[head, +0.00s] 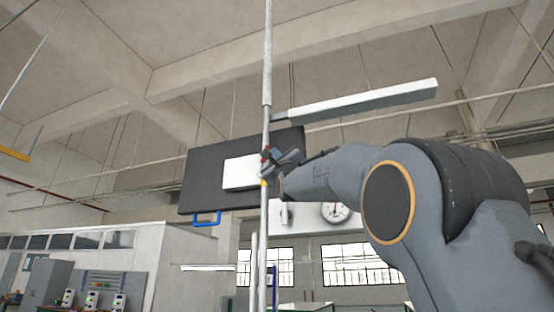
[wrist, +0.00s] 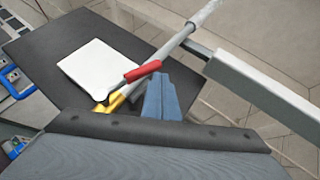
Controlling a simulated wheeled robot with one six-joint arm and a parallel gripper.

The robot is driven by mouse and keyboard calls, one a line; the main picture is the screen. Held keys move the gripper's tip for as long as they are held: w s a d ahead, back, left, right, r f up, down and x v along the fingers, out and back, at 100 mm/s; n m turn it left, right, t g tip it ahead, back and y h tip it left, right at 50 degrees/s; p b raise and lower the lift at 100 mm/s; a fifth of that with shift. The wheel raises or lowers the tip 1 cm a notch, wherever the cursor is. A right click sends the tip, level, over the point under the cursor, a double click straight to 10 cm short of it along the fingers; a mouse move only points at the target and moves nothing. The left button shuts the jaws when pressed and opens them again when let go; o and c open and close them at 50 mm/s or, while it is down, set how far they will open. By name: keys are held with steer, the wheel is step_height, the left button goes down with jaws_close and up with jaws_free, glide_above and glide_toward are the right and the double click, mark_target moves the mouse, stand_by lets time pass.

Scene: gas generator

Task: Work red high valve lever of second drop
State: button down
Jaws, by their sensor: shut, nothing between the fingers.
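In the head view the lever (head: 265,156) is a small red spot on the vertical pipe (head: 267,60), partly hidden by my gripper. My gripper (head: 276,158) reaches in from the right at the pipe. Its blue-grey fingers (wrist: 161,84) are shut and empty, right beside the red lever's lower right end. I cannot tell whether they touch it. The valve body is mostly hidden.
A black panel with a white plate (wrist: 95,68) stands behind the pipe. A blue handle (head: 207,218) hangs under the panel. A long white bar (head: 355,100) sticks out to the right above my gripper. A round gauge (head: 335,211) shows below my arm.

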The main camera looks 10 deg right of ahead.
steer(key=shift+w+a+r, duration=0.6)
steer(key=shift+a+r, duration=0.25)
steer(key=shift+a, duration=0.05)
steer(key=shift+r, duration=0.1)
steer(key=s+d+b, duration=0.3)
steer(key=s+d, duration=0.4)
steer(key=s, duration=0.3)
steer(key=shift+s+d+f+b, duration=0.25)
steer(key=shift+s+f+b, duration=0.1)
steer(key=shift+f+b, duration=0.05)
